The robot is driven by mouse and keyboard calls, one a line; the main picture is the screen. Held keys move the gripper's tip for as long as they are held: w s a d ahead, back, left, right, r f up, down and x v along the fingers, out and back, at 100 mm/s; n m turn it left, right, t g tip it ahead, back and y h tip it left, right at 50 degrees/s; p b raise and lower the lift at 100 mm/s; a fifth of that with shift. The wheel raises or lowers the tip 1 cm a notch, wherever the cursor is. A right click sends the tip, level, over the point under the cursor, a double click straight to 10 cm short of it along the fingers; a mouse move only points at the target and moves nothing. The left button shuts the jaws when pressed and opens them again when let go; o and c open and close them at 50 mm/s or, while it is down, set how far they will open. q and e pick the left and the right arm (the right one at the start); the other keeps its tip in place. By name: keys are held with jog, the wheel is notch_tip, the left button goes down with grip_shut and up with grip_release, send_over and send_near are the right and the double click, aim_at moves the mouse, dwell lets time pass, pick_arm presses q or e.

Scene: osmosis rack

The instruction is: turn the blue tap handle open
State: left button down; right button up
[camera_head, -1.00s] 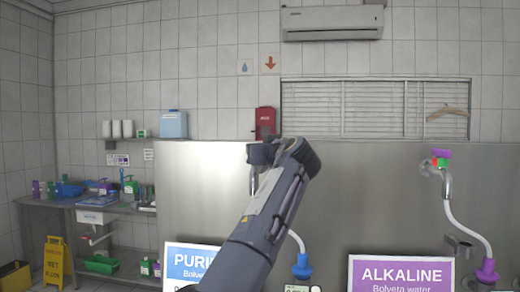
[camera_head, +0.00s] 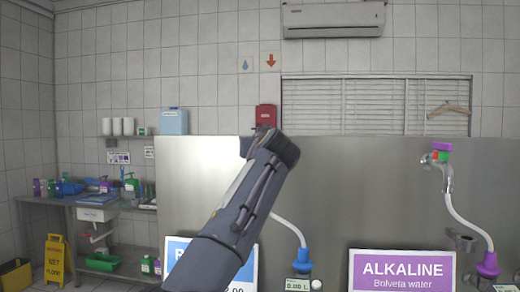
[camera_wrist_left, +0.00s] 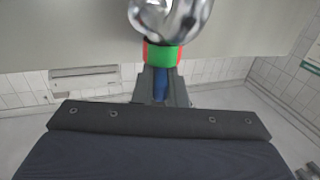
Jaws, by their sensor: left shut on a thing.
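The blue tap handle (camera_wrist_left: 160,84) shows in the left wrist view, between the fingers of my left gripper (camera_wrist_left: 161,92), which is shut on it. Just beyond it is a green and red collar (camera_wrist_left: 163,55) against the chrome tap body (camera_wrist_left: 172,16). In the head view my left arm covers the blue handle, its tap and the gripper's fingers. The blue hose end (camera_head: 302,262) and its white hose (camera_head: 290,228) show to the right of the arm. My right gripper is in neither view.
A second tap with a purple handle (camera_head: 442,146) stands at the right, above the ALKALINE sign (camera_head: 402,270). The steel panel (camera_head: 370,195) between the taps is mostly clear. A sink bench (camera_head: 125,208) and a yellow floor sign (camera_head: 55,260) are at the left.

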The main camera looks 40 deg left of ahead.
pick_arm(q)
jog(key=shift+s+a+r+m+t+h+p, duration=0.1)
jog(key=shift+s+a+m+t+h+p, duration=0.05)
jog(key=shift+m+t+h, duration=0.4)
jog(key=shift+s+a+m+t+h+p, duration=0.1)
jog(key=shift+a+m+t+h+p, duration=0.05)
jog(key=shift+m+t+h, duration=0.4)
jog(key=shift+m+t+h+p, duration=0.65)
jog(key=shift+m+t+h, duration=0.05)
jog(key=shift+h, duration=0.6)
jog(key=c, duration=1.5)
grip_release()
jog(key=shift+o, duration=0.2)
